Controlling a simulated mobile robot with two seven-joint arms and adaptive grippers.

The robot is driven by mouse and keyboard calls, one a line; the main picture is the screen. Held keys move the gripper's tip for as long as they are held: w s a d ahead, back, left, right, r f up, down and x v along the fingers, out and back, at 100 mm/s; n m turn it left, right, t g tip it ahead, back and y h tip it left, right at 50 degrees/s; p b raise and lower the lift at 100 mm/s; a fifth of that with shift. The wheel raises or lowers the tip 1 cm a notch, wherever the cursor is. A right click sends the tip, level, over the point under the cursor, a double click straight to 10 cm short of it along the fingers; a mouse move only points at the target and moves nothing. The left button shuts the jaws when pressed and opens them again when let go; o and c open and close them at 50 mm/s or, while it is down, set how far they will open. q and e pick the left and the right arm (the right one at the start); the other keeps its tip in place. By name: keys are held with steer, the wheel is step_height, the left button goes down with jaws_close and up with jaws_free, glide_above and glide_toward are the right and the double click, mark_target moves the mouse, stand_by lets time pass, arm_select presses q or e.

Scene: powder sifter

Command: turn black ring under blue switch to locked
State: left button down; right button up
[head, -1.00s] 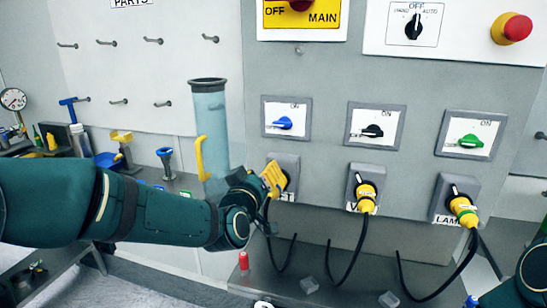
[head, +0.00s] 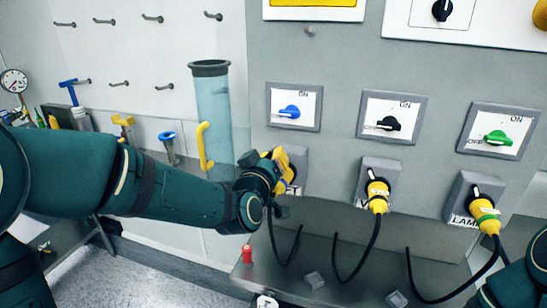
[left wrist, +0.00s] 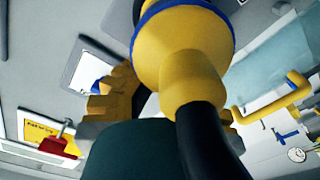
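The blue switch (head: 290,111) is on the panel's left plate, its lever lying about level; it also shows in the left wrist view (left wrist: 106,84). Below it is a grey socket box (head: 297,158). My left gripper (head: 278,165) is at this socket and hides most of the plug and the black ring. In the left wrist view a yellow plug (left wrist: 190,45) with a blue band fills the middle. My gripper's fingers (left wrist: 168,98) stand on both sides of it; whether they press on the ring is hidden. My right gripper is out of view.
Black (head: 390,123) and green (head: 497,138) switches sit to the right, with plugged yellow connectors (head: 378,196) below. Black cables hang over the metal ledge (head: 335,275). A clear blue tube (head: 213,115) with a yellow handle stands close left of my gripper.

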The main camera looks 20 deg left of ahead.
mark_target(298, 155)
arm_select(q)
steer(key=shift+r, duration=0.1)
stand_by(0.3)
steer(key=shift+d+r+m, duration=0.25)
steer(key=shift+d+m, duration=0.25)
steer(key=shift+m, duration=0.7)
steer(key=m, duration=0.1)
steer(key=d+m+p, duration=0.1)
steer(key=m, duration=0.1)
steer(key=shift+d+r, duration=0.2)
steer(key=shift+d, duration=0.05)
steer(key=m, duration=0.2)
steer(key=d+m, duration=0.1)
steer(key=shift+d+f+m+p, duration=0.1)
steer(key=shift+d+m+p, duration=0.1)
steer(key=shift+m+p, duration=0.15)
steer(key=shift+d+f+m, duration=0.1)
steer(key=shift+d+m, duration=0.2)
steer(key=shift+m, duration=0.45)
steer(key=shift+d+f+m, duration=0.1)
steer(key=shift+d+m, duration=0.15)
steer(key=shift+m, duration=0.45)
steer(key=c, duration=1.1)
jaws_free()
steer(key=shift+f, duration=0.2)
steer(key=shift+o, duration=0.2)
